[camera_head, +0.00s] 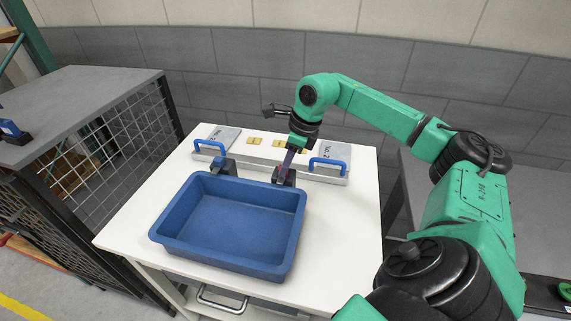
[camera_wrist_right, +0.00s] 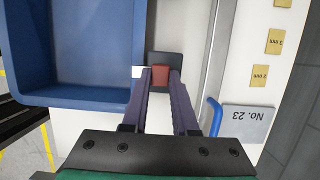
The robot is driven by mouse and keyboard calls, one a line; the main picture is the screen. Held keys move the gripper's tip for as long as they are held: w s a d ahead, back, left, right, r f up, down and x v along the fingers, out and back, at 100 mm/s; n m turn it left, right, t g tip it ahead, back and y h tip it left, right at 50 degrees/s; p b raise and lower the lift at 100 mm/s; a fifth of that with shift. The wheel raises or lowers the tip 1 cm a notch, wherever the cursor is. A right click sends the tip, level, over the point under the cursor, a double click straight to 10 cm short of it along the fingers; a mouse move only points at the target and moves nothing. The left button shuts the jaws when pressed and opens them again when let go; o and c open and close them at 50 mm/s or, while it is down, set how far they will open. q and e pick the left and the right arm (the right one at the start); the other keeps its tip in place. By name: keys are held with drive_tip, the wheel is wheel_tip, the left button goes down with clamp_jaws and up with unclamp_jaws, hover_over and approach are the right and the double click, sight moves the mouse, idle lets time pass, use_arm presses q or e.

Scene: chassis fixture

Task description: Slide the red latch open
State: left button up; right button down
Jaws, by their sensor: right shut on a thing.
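The red latch (camera_wrist_right: 160,75) shows in the right wrist view as a small red block against a dark block (camera_wrist_right: 165,58). My right gripper (camera_wrist_right: 161,82) is shut on the latch, with one purple finger on each side of it. In the head view, my right gripper (camera_head: 285,168) reaches down to the dark block (camera_head: 290,178) at the back right of the blue tray; the latch is not clear there. How far the latch has slid cannot be told. My left gripper is not in view.
An empty blue tray (camera_head: 168,236) sits on the white table (camera_head: 345,235). A second dark block (camera_head: 227,166) stands at its back left. Behind is a white fixture bar with blue handles (camera_head: 329,161) and yellow labels. A mesh cage (camera_head: 135,128) stands left.

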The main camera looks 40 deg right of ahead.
drive_tip(key=shift+w+d+r+p, duration=0.15)
drive_tip(key=shift+w+d+p, duration=0.45)
drive_tip(key=shift+d, duration=0.1)
drive_tip(key=c, duration=0.6)
unclamp_jaws()
drive_tip(key=shift+s, duration=0.1)
wheel_tip(320, 180, up, 6)
drive_tip(key=p, duration=0.5)
